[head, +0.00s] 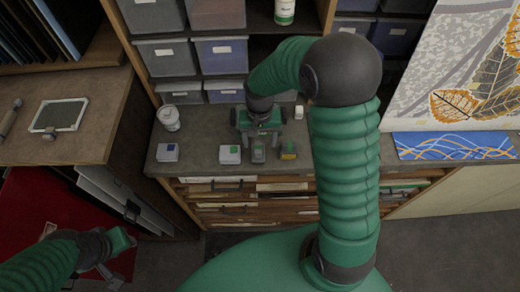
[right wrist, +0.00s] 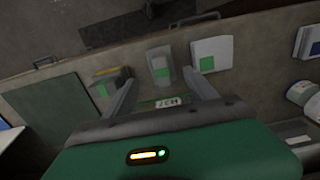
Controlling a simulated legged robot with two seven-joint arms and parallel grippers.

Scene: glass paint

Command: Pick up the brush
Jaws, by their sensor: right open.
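I cannot make out a brush for certain in either view. A grey handled tool (head: 10,116) lies at the far left edge of the left bench, too small to identify. My right gripper (head: 259,128) is over the back counter, behind a row of small blocks. In the right wrist view its fingers (right wrist: 164,80) are spread and empty, with a grey block with a green patch (right wrist: 160,64) ahead between them. My left gripper (head: 108,262) is low at the left over a red surface; its jaw gap is unclear.
The counter also holds a white tub (head: 168,118), a blue-labelled block (head: 168,152), a green-labelled white block (head: 230,154) and a yellow-green-topped block (head: 288,151). Grey bins (head: 168,57) stand behind. A framed panel (head: 59,115) lies on the left bench. A leaf-patterned panel (head: 455,65) stands right.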

